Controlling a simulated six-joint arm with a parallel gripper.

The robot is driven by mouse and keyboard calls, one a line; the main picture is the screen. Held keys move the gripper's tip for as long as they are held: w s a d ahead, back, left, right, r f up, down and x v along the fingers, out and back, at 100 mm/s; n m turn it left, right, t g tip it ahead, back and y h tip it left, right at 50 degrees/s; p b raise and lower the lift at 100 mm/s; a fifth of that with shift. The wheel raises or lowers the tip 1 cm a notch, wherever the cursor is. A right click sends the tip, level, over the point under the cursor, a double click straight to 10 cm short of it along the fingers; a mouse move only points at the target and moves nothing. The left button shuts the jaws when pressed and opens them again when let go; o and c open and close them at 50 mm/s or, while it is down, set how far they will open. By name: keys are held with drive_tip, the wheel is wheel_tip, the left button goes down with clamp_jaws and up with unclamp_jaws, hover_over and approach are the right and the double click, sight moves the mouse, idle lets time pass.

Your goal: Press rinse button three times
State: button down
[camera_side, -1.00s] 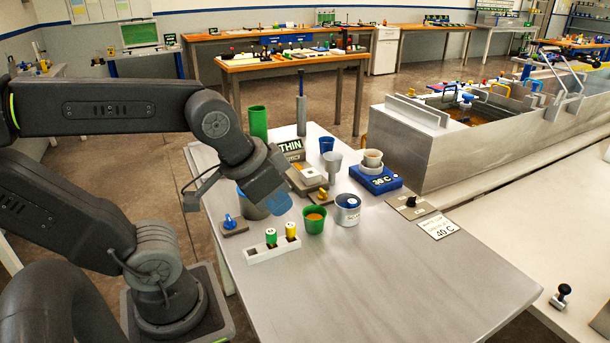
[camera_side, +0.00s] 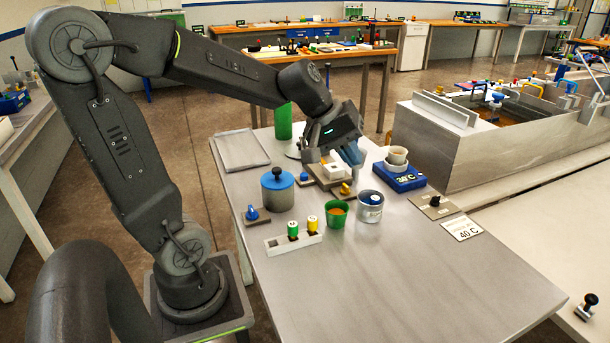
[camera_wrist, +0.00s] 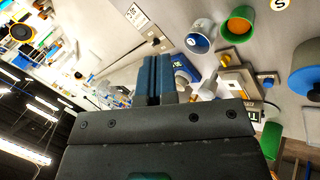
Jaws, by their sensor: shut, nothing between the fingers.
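No label in view reads "rinse", so I cannot tell which button it is. A yellow button (camera_side: 345,188) sits on a small brown base in the middle of the bench; it also shows in the wrist view (camera_wrist: 225,60). A blue button (camera_side: 304,178) sits just left of it, and in the wrist view it is at the right (camera_wrist: 268,82). Another blue knob (camera_side: 251,213) is on a plate at the bench's left edge. My gripper (camera_side: 354,157) is shut and empty, above the back of the bench behind the yellow button. Its blue fingers (camera_wrist: 155,80) are together.
Close by stand a grey tin (camera_side: 369,212), a green cup (camera_side: 336,217), a blue-lidded pot (camera_side: 278,197) and a blue heater (camera_side: 404,182) with cups on it. A tall green cylinder (camera_side: 283,121) stands behind. The front of the bench is clear.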

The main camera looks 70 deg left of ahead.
drive_tip(key=w+a+f+n+t, duration=0.1)
drive_tip(key=w+a+f+n, duration=0.1)
drive_tip(key=w+a+n, duration=0.45)
drive_tip(key=n+t+y, duration=0.2)
drive_tip(key=n+y, duration=0.2)
drive_tip(key=n, duration=0.7)
hover_over(304, 177)
wheel_tip(304, 177, down, 8)
drive_tip(key=shift+w+a+f, duration=0.15)
drive_tip(key=shift+a, duration=0.15)
drive_tip(key=shift+f, duration=0.15)
drive_tip(key=shift+f, duration=4.3)
drive_tip(key=shift+f, duration=0.15)
